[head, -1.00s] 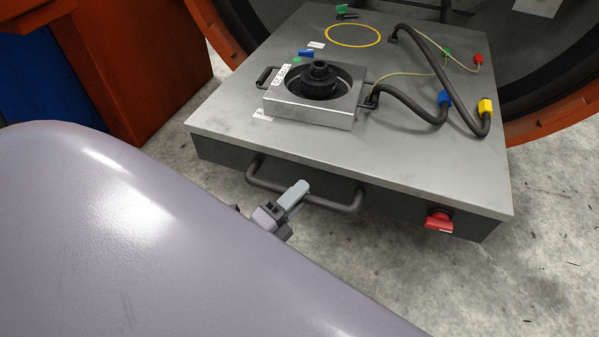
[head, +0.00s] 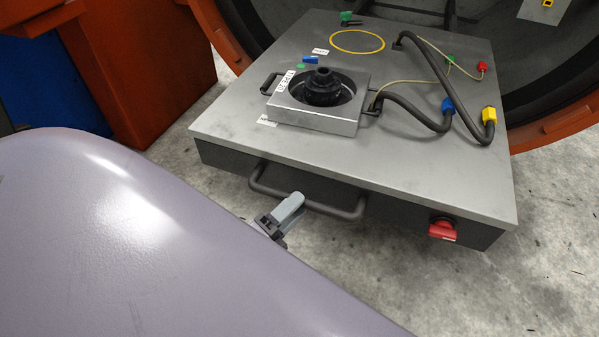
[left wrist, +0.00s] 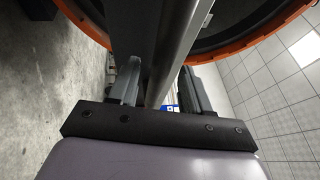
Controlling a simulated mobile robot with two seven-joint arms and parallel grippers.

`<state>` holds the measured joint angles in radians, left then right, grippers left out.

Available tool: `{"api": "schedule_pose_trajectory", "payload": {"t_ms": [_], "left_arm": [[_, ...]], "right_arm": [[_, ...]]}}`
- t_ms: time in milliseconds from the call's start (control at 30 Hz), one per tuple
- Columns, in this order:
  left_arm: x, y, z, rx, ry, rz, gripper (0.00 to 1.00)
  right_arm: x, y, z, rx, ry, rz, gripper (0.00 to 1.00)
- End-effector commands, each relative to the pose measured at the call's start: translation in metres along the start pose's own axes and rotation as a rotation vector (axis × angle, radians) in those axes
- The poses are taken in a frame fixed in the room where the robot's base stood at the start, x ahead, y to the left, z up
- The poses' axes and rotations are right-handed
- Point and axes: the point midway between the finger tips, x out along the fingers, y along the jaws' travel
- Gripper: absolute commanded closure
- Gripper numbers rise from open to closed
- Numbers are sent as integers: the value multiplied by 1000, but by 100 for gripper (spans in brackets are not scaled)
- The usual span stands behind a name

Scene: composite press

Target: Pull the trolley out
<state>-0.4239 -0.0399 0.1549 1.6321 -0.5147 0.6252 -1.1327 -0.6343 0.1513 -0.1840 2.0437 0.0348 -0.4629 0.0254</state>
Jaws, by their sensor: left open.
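The trolley (head: 415,190) is a grey metal table with a dark front panel, standing in front of the round press opening. A dark bar handle (head: 345,213) is fixed across its front. My left gripper (head: 293,203) is at the left part of this handle. In the left wrist view, the left gripper (left wrist: 155,92) has its fingers apart, with the trolley's edge running between or just beyond them. I cannot tell whether a finger touches the bar. My right gripper is not in view.
A metal block (head: 318,124) with a black round part sits on the trolley. Dark hoses with coloured plugs (head: 489,115) lie at its right. An orange structure (head: 130,65) stands at the left. Concrete floor is free at the lower right.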

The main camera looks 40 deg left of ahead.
Motion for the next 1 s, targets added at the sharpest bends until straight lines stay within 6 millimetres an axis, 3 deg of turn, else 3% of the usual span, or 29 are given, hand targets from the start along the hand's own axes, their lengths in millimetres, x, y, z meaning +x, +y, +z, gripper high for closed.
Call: {"api": "schedule_pose_trajectory", "payload": {"t_ms": [200,333,1000], "left_arm": [[-35,1,0,0,-1,4,52],[-46,0,0,0,0,2,52],[-49,0,0,0,0,0,52]], "right_arm": [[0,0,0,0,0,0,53],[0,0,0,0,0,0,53],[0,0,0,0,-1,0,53]]}}
